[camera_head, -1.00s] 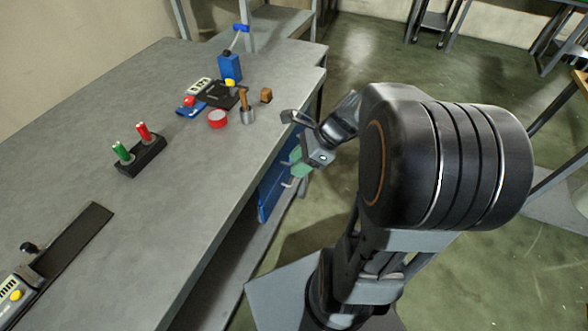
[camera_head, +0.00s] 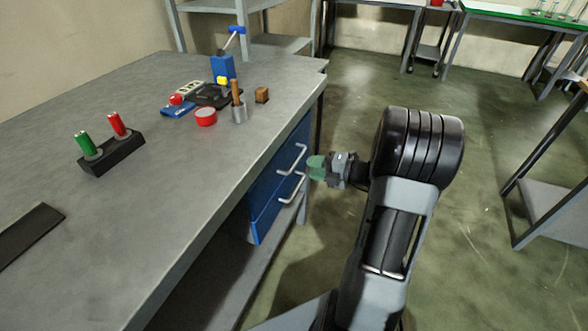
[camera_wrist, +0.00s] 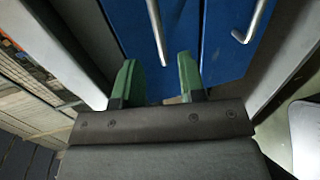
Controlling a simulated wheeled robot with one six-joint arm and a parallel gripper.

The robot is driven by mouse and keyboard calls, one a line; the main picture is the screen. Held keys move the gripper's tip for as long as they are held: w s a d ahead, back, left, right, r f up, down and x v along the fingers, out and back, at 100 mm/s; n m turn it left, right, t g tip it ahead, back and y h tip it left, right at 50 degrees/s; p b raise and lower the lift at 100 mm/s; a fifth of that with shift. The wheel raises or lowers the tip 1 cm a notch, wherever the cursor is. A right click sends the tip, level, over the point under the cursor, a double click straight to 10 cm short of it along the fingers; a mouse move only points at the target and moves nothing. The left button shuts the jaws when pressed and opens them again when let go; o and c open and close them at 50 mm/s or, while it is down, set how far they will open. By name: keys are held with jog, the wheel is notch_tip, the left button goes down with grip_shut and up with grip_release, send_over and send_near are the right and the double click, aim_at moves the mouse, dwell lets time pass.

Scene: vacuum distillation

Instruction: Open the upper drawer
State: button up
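The blue upper drawer (camera_head: 266,184) is under the bench top and looks shut. Its bar handle (camera_head: 293,160) stands out above the lower drawer's handle (camera_head: 293,189). My gripper (camera_head: 315,167) is just right of the handles, level with the drawer fronts. In the wrist view my gripper (camera_wrist: 157,82) has its green fingers apart with a clear gap. The upper handle (camera_wrist: 156,32) lies ahead, its near end in line with that gap. The lower handle (camera_wrist: 252,22) is to the right. No contact with either handle can be made out.
The grey bench top (camera_head: 180,200) overhangs the drawers. On it are a red round container (camera_head: 206,117), a metal cup (camera_head: 239,113) and a black holder (camera_head: 112,156) with a green and a red piece.

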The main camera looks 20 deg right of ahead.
aim_at(294, 165)
jog(key=b+x, duration=0.1)
jog(key=x, duration=0.6)
jog(key=shift+b, duration=0.4)
jog(key=shift+c, duration=0.2)
grip_shut()
